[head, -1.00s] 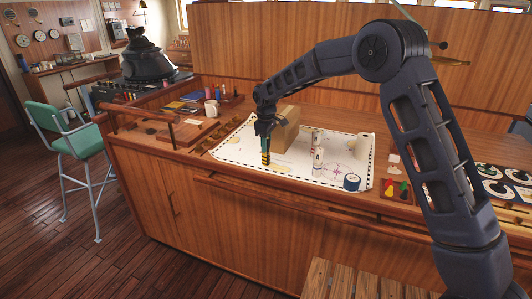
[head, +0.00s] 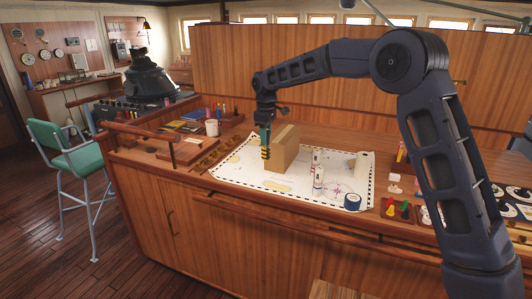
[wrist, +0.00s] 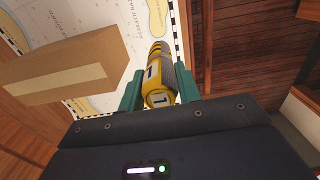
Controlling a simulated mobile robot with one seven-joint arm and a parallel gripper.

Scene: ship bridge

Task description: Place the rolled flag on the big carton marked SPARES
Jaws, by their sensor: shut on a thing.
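My gripper (head: 265,131) is shut on a yellow and black banded roll (head: 265,152), which I take to be the rolled flag. In the wrist view the roll (wrist: 158,87) sits between the green fingers (wrist: 160,92), with a label on its near end. In the head view it hangs upright in front of the left side of a brown carton (head: 289,148). The carton stands on the chart; in the wrist view it (wrist: 65,68) is left of the roll, apart from it. A tape strip crosses it. No SPARES marking is readable.
The chart (head: 240,174) covers the middle of the wooden counter. Two pale upright cylinders (head: 318,180) and a blue tape roll (head: 352,202) stand right of the carton. A white mug (head: 212,128) is at the left. A tray with coloured pieces (head: 393,210) is at the right.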

